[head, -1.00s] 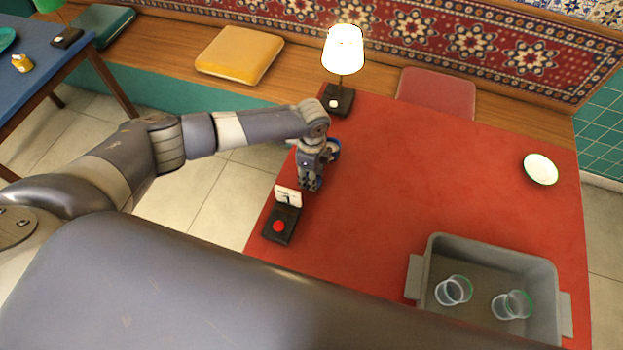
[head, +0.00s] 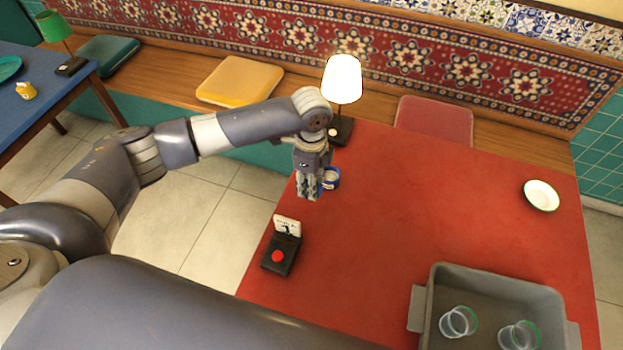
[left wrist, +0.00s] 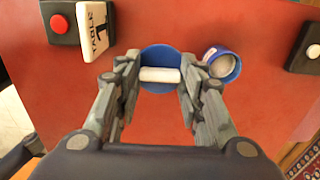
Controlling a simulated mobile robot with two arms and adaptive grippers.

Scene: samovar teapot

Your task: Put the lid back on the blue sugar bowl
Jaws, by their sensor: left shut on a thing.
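The blue sugar bowl (head: 331,183) stands open on the red table near its left edge, with pale contents. In the left wrist view the bowl (left wrist: 223,67) is just right of my fingers. My left gripper (head: 308,195) is beside the bowl, on its left in the head view. In the left wrist view my left gripper (left wrist: 160,78) is shut on the white bar-like knob of the round blue lid (left wrist: 158,54). The lid is apart from the bowl's opening. In the head view my fingers hide most or all of the lid. My right gripper is not in view.
A black box with a red button (head: 278,256) and a table number card (head: 287,225) stand at the table's left edge. A lit lamp (head: 342,85) stands behind the bowl. A grey bin (head: 431,300) holds glasses; a white bowl (head: 541,196) is far right. The table's middle is clear.

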